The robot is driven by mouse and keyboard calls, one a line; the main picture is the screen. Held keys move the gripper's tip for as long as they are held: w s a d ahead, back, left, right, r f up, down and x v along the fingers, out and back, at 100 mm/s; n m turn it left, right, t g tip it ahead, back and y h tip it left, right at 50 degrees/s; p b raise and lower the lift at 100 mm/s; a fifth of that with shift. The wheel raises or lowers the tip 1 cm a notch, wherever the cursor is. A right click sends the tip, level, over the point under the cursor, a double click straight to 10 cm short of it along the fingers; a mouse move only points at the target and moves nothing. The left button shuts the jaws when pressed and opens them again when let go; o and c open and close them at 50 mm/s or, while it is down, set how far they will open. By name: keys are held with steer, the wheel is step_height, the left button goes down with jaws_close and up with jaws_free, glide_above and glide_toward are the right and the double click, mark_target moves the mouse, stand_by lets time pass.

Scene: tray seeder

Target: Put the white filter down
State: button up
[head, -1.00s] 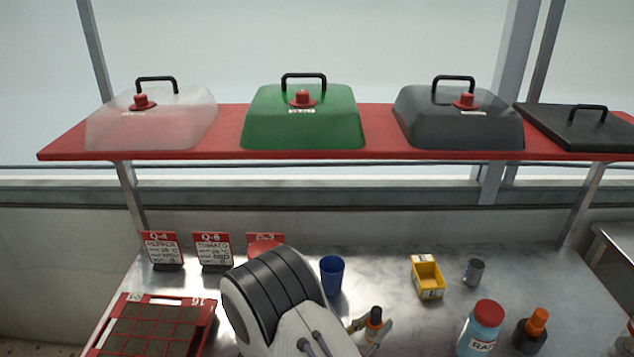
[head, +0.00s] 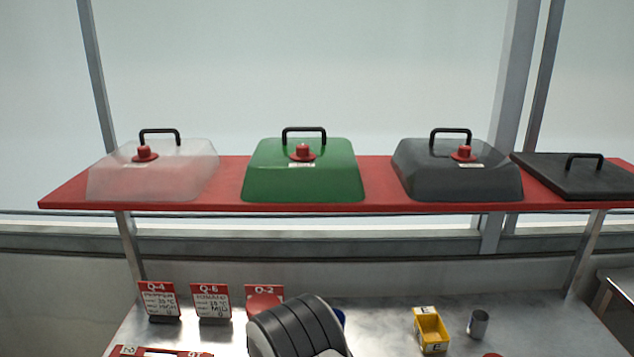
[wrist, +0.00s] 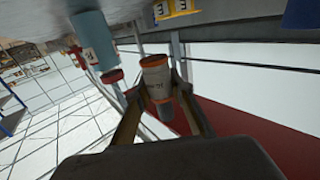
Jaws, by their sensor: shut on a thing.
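My gripper (wrist: 158,84) is shut on a cylinder (wrist: 157,75) with orange bands, a small marking and a grey end. I take the cylinder to be the filter, though its body looks grey-beige in the shade rather than clearly white. It sits between the two fingertips in the wrist view, and no surface is seen touching it. In the head view the gripper and the cylinder are below the picture, and only my arm shows at the bottom.
A red shelf (head: 230,206) carries a clear lid (head: 150,178), a green lid (head: 303,178), a dark grey lid (head: 455,180) and a flat black lid (head: 575,182). Sign cards (head: 211,303), a yellow bin (head: 430,330) and a metal can (head: 478,323) stand on the metal table (head: 540,325).

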steer(key=w+a+r+n+t+y, duration=0.2)
steer(key=w+a+n+t+y, duration=0.4)
steer(key=w+a+n+y, duration=0.3)
steer(key=w+d+r+n+y, duration=0.1)
steer(key=d+r+y, duration=0.3)
steer(key=d+r, duration=0.5)
step_height(320, 180, up, 3)
steer(key=shift+w+d+y, duration=0.3)
steer(key=shift+w+y, duration=0.05)
steer(key=shift+y, duration=0.05)
steer(key=shift+a+f, duration=0.1)
steer(key=shift+a, duration=0.05)
stand_by(1.8)
